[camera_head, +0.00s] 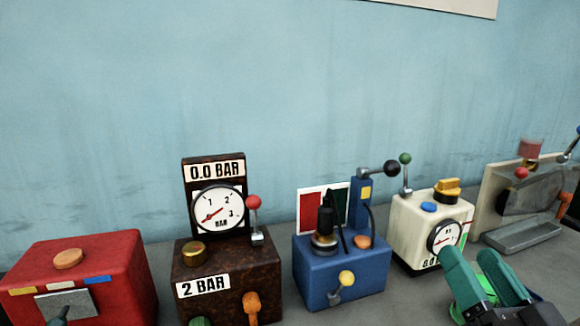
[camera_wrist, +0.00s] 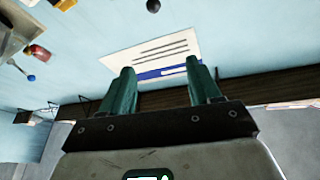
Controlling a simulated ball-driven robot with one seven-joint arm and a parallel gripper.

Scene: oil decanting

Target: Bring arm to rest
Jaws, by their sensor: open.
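My gripper (camera_head: 488,278) shows at the lower right of the head view, with two green fingers apart. The wrist view shows the same open gripper (camera_wrist: 164,95), and nothing is between its fingers. In the head view the fingers stand in front of the bench, close to the cream box with a dial (camera_head: 410,222) and partly over a green round item (camera_head: 465,290). I cannot tell how far they are from either. In the wrist view a white and blue sign (camera_wrist: 160,55) on the wall lies beyond the fingers.
A red box (camera_head: 110,265), a brown gauge box (camera_head: 250,270) and a blue box with levers (camera_head: 350,275) stand in a row along the bench. A grey machine with a tray (camera_head: 522,237) is at the far right. Open blue wall (camera_head: 150,100) rises behind.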

